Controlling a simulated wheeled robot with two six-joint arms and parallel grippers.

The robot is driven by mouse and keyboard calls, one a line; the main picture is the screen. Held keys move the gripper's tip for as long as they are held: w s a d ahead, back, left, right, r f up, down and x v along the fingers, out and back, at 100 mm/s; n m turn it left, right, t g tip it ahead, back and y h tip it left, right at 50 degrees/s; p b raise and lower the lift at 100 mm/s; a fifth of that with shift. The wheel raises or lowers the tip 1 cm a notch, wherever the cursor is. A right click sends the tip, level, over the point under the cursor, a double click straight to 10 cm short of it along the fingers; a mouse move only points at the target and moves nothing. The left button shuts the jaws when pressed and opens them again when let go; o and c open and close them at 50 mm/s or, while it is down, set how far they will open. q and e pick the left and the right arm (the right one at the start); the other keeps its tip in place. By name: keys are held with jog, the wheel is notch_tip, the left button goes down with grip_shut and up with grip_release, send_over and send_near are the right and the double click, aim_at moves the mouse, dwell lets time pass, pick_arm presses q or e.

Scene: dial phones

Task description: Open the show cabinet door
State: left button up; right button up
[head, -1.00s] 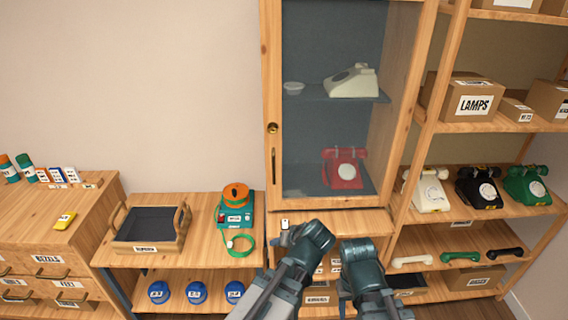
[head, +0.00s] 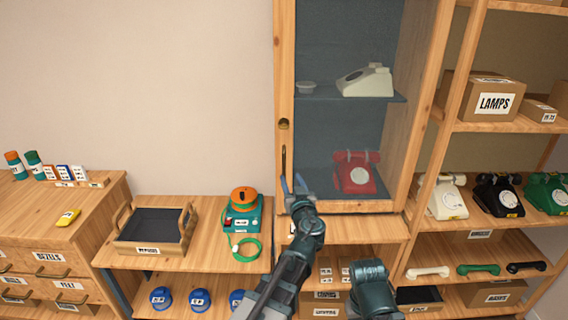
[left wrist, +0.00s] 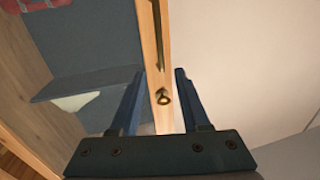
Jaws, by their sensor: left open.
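The show cabinet (head: 409,110) has a tall glass door (head: 325,62) in a pale wood frame, and it looks closed. A slim dark handle (head: 284,160) runs upright on the door's left stile, below a round brass lock (head: 284,124). My left gripper (head: 292,183) is open at the handle's lower end. In the left wrist view the stile, with handle (left wrist: 157,35) and lock (left wrist: 162,97), shows between the spread fingers (left wrist: 160,72); contact cannot be told. My right arm's end (head: 368,282) is low at centre right; its fingers are hidden.
Inside the cabinet are a cream phone (head: 365,80), a small dish (head: 306,87) and a red phone (head: 355,173). Open shelving (head: 455,128) with phones and boxes stands to the right. A low bench (head: 200,262) with a tray (head: 151,247) stands left.

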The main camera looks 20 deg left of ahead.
aim_at(284, 162)
pick_arm(q)
jog(key=x, duration=1.1)
jog(key=shift+w+a, duration=0.1)
jog(key=shift+w, duration=0.15)
jog(key=shift+c, duration=0.3)
grip_shut()
jog(key=shift+s, duration=0.1)
dwell(0.6)
